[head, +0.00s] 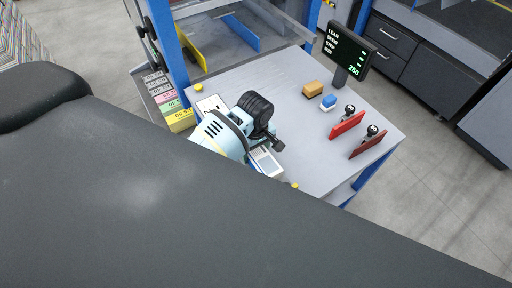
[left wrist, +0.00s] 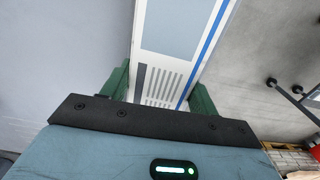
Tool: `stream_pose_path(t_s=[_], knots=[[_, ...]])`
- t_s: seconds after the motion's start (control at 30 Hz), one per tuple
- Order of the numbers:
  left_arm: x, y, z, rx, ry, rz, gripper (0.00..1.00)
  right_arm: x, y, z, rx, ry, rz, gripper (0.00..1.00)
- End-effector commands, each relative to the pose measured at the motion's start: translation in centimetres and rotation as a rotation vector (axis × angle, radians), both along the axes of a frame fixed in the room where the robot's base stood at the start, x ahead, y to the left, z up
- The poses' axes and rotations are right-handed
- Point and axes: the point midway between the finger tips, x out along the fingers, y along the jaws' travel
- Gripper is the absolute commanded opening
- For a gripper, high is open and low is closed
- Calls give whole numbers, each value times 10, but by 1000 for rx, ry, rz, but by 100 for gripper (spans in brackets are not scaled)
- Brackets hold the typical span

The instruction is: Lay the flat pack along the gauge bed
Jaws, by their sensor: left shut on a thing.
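The flat pack, white with grey panels, a blue stripe and rows of dark lines, shows in the left wrist view (left wrist: 175,30) between the two green fingers. My left gripper (left wrist: 160,85) is shut on it. In the head view, a white piece with a grey panel (head: 265,161) shows beside my left gripper (head: 232,140), and another white piece (head: 209,104) shows on its far side. They look like parts of the flat pack. Yellow knobs (head: 198,88) stand near the table's left edge. The gauge bed cannot be made out clearly. My right gripper is not in view.
The grey table (head: 275,85) holds a tan block (head: 313,89), a blue and white object (head: 328,102), two red plates with black knobs (head: 346,125) and a black display (head: 346,50). Coloured labelled stacks (head: 165,97) stand left. The table's middle is clear.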

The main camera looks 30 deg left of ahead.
Motion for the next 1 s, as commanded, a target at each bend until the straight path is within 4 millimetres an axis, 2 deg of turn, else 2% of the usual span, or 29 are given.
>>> stream_pose_path(t_s=[0.43,1.0], knots=[[1,0,0,-1,-3,0,24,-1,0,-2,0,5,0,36],[1,0,-9,-2,-3,-1,24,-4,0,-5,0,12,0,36]])
